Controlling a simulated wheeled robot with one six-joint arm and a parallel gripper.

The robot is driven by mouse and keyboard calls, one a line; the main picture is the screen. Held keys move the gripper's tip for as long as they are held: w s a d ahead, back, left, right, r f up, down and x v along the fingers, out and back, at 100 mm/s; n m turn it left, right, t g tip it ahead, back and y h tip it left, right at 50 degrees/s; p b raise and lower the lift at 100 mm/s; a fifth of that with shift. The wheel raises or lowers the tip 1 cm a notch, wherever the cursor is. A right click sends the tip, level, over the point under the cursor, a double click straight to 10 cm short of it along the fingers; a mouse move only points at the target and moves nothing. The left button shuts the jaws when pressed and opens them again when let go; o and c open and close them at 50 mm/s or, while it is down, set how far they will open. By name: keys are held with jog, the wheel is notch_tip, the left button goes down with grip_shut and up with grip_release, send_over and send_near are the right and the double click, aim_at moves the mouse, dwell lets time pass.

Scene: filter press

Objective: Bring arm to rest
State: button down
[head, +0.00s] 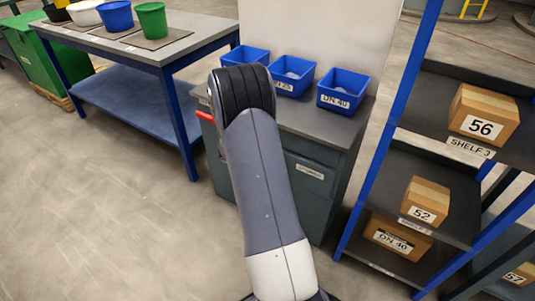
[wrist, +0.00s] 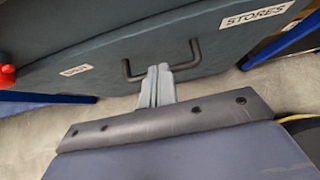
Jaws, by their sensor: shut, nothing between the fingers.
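My arm (head: 262,185) rises from the bottom of the head view and bends at a black joint in front of the grey cabinet (head: 308,172). My gripper is hidden behind the arm there. In the wrist view my gripper (wrist: 160,72) shows two grey fingers pressed together with nothing between them. Its tips overlap a dark bar handle (wrist: 190,58) on the cabinet front; I cannot tell whether they touch it. A label reading STORES (wrist: 257,14) is on that front.
Blue bins (head: 343,90) stand on the cabinet top. A shelf rack with boxes (head: 484,112) is close on the right. A blue-legged table (head: 175,47) with buckets stands at the left. A red part (head: 205,117) sticks out beside my arm. Floor at left is clear.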

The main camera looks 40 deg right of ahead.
jog(key=p+v, duration=0.1)
jog(key=v, duration=0.6)
jog(key=shift+f, duration=0.2)
jog(key=x, duration=0.4)
jog(key=d+r+b+x, duration=0.1)
jog(key=x, duration=0.6)
jog(key=shift+w+d+f+b, duration=0.1)
jog(key=shift+w+d+b, duration=0.25)
jog(key=shift+d+b, duration=0.05)
jog(key=shift+w+d, duration=0.2)
jog(key=shift+d, duration=0.15)
